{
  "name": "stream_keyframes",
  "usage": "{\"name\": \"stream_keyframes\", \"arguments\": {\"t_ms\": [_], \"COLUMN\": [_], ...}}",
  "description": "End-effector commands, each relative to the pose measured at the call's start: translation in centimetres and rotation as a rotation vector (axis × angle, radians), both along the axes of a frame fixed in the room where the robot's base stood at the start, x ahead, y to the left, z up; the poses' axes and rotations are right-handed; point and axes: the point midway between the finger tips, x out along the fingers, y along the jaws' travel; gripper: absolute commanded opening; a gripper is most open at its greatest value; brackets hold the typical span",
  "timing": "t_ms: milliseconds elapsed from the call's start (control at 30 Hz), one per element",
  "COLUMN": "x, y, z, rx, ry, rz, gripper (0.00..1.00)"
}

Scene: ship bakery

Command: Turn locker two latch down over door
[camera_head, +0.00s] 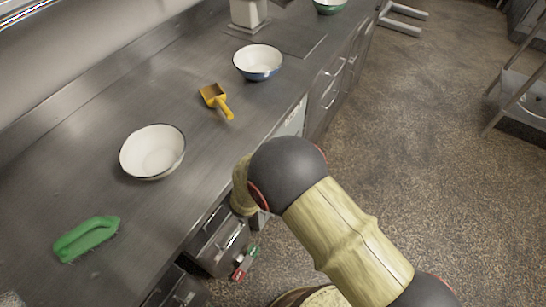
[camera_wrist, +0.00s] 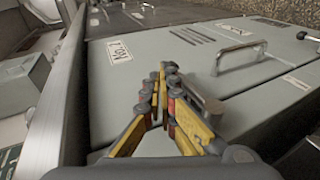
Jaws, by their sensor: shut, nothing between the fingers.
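In the wrist view a grey locker door (camera_wrist: 140,82) fills the middle, with a white label (camera_wrist: 119,50) that seems to read "No.2". A metal bar handle (camera_wrist: 240,57) and a row of dark vent slots are on it. My gripper (camera_wrist: 163,68) is shut and empty in front of the door, its yellow and dark fingers together. A grey metal bar (camera_wrist: 203,97), seemingly the latch, lies just right of the fingers; I cannot tell whether they touch. In the head view my arm hides the gripper and most of the locker front.
The steel counter (camera_head: 95,125) holds a white bowl (camera_head: 153,152), a blue-rimmed bowl (camera_head: 258,62), a yellow scoop (camera_head: 216,100) and a green brush (camera_head: 87,238). Small red (camera_head: 239,270) and green pieces show beside the cabinet fronts below. The speckled floor (camera_head: 430,150) to the right is mostly clear.

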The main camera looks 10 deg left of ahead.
Motion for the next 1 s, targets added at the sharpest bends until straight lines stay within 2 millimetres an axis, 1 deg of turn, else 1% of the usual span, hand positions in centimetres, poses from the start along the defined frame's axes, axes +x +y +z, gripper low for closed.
{"name": "stream_keyframes", "arguments": {"t_ms": [167,400,533,700,1000], "x": [-2.6,-7.1,-8.8,-10.1,-10.3], "y": [0.7,1.5,1.7,1.9,1.9], "z": [1.2,3.1,3.8,4.3,4.4], "rx": [0.001,0.001,0.000,-0.001,-0.001], "ry": [-0.002,-0.001,-0.001,0.000,0.000], "rz": [0.005,0.005,0.003,0.001,0.000], "gripper": [0.00,0.00,0.00,0.00,0.00]}}
